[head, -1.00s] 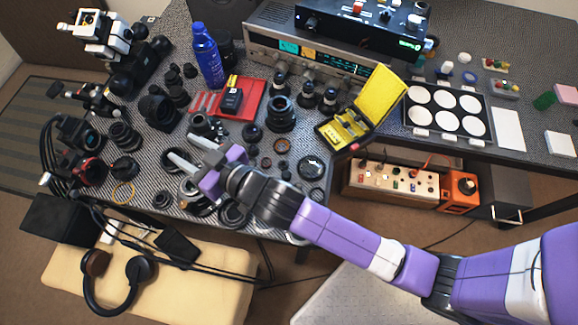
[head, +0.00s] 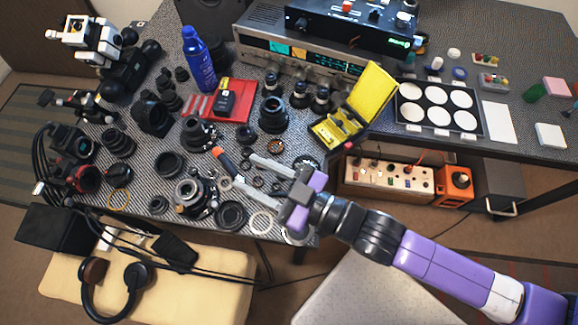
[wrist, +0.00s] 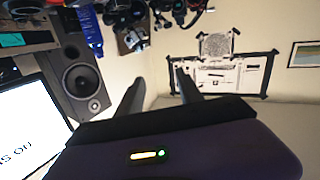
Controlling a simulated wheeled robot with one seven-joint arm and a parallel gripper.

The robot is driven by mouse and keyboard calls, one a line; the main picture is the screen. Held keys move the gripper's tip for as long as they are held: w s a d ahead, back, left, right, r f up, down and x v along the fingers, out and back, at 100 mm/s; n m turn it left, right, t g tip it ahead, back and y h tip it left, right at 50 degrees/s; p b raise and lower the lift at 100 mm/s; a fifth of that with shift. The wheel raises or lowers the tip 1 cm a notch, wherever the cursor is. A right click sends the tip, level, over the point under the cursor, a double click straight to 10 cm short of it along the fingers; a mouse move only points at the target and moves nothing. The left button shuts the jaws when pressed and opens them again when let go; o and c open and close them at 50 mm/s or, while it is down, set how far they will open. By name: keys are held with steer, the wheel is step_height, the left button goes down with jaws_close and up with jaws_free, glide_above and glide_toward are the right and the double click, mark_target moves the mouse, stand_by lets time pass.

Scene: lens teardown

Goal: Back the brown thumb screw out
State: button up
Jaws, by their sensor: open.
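My gripper (head: 243,172) is open and empty, its two grey fingers pointing left over the front part of the workbench. It also shows in the wrist view (wrist: 158,88), with nothing between the fingers. A partly opened lens body (head: 195,196) with metal rings stands on the bench, left of and nearer the front than the fingertips. A dark tool with an orange end (head: 223,160) lies or stands just left of the fingertips; its exact form is unclear. I cannot make out the brown thumb screw for certain in either view.
A yellow open case (head: 369,91), a red mat (head: 246,102) and a blue bottle (head: 199,60) stand behind. The wrist view shows a speaker (wrist: 78,80).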

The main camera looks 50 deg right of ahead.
steer(key=s+d+r+h, duration=0.1)
steer(key=s+d, duration=0.1)
steer(key=s, duration=0.4)
steer(key=shift+s+r+m, duration=0.35)
steer(key=shift+m, duration=0.05)
steer(key=shift+d, duration=0.1)
